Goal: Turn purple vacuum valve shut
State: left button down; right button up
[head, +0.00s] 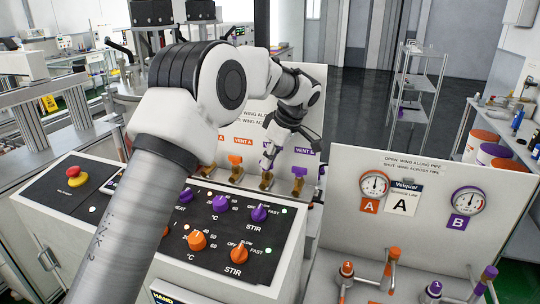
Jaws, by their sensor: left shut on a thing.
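My left arm reaches over the control box to a row of valves on the upright white panel. My left gripper (268,163) points down and is shut on the wing of a valve with a brass body (266,182). I take this valve for the purple vacuum valve, but the gripper hides most of its wing and the arm covers its label. I cannot tell how the wing is turned. To its right is a purple-winged valve (299,171) under the VENT B label. To its left is an orange-winged valve (235,160) under VENT A. My right gripper is out of view.
The control box (262,262) with orange and purple knobs and a red stop button (73,171) stands in front of the valves. At right, a panel (340,215) carries gauges A (374,185) and B (468,201), with more orange and purple handles below.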

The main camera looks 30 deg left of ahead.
pick_arm(q)
jog(key=shift+s+f, duration=0.15)
jog(key=shift+f, duration=0.2)
jog(key=c, duration=1)
grip_release()
jog(key=shift+c, duration=0.2)
jog(key=shift+a, duration=0.4)
jog(key=v, duration=1.1)
jog(key=shift+w+r, duration=0.2)
jog(key=shift+r, duration=0.2)
